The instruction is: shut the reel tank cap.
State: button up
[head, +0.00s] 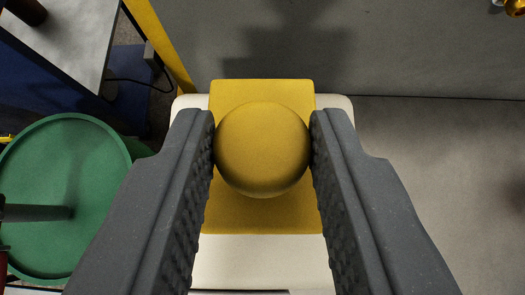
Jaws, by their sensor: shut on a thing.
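A round yellow knob (262,150) sits over a square yellow plate (262,218), seen from above. I take the plate and knob to be the reel tank cap. The plate lies over a white body with rounded corners (262,250), which shows around its edges. My gripper (262,135) is shut on the knob, with one dark ridged finger touching its left side and one its right. I cannot tell from this view whether the plate sits flush on the white body. The fingers hide parts of the white body on both sides.
A green round disc (105,215) with a dark rod over it is at the left. A grey-topped blue bench (75,40) and a yellow post (160,45) stand at the upper left. A grey wall (420,50) runs behind. The floor (440,170) at the right is clear.

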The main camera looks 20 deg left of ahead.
jog(key=shift+s+d+f+t+b, duration=0.1)
jog(key=shift+s+f+t+b, duration=0.25)
jog(key=shift+b, duration=0.55)
jog(key=shift+d+f+t+b, duration=0.1)
jog(key=shift+t+b, duration=0.35)
jog(key=shift+b, duration=0.35)
jog(key=shift+y, duration=0.3)
jog(key=o, duration=0.9)
jog(key=b+v, duration=0.1)
jog(key=v, duration=1.2)
jog(key=shift+s+d, duration=0.2)
jog(key=shift+s, duration=0.2)
